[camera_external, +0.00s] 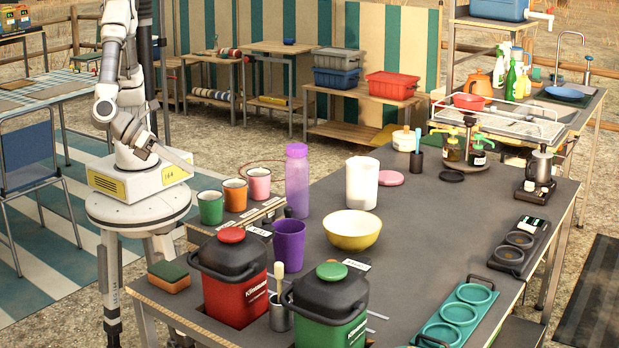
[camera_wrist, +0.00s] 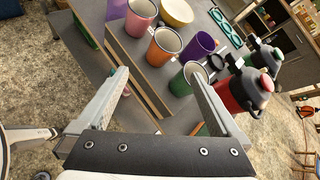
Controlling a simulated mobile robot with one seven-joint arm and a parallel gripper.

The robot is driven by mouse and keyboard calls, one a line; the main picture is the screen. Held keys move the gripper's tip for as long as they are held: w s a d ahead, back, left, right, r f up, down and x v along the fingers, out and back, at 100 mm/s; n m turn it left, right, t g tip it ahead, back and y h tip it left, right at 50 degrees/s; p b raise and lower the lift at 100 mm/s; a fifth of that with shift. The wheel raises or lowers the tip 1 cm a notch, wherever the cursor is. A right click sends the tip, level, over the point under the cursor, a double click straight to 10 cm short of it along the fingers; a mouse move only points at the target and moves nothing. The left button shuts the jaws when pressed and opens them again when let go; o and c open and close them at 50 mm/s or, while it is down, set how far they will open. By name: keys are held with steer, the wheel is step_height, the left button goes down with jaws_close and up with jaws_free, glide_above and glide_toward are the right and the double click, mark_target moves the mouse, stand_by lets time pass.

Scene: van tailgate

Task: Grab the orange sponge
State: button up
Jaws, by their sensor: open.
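The orange sponge (camera_external: 168,282) has a green top layer. It lies at the near left corner of the grey table, left of the red canister, in the external view. My gripper (camera_external: 180,160) is up and behind it, near the mugs, well apart from the sponge. In the wrist view my gripper (camera_wrist: 156,74) is open, its two fingers spread wide with nothing held between them.
Green (camera_external: 210,207), orange (camera_external: 235,194) and pink (camera_external: 259,183) mugs stand in a row below my gripper. The red canister (camera_external: 240,302) stands right of the sponge, with a green canister (camera_external: 330,325) beyond. A purple cup (camera_external: 289,241) is behind.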

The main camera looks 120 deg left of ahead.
mark_target(161, 266)
steer(key=s+d+f+m+t+h+b, duration=0.25)
steer(key=d+f+m, duration=0.3)
steer(key=d, duration=0.35)
steer(key=s+d+f+m+t+h+b, duration=0.1)
steer(key=d+f+m+h, duration=0.4)
steer(key=d, duration=0.4)
steer(key=shift+m+t+y, duration=0.25)
steer(key=shift+m+y, duration=0.1)
steer(key=shift+y, duration=0.4)
steer(key=b+x, duration=0.3)
steer(key=x, duration=1.3)
steer(key=shift+w+a+b, duration=0.15)
steer(key=shift+w+b, duration=0.2)
steer(key=c, duration=1.3)
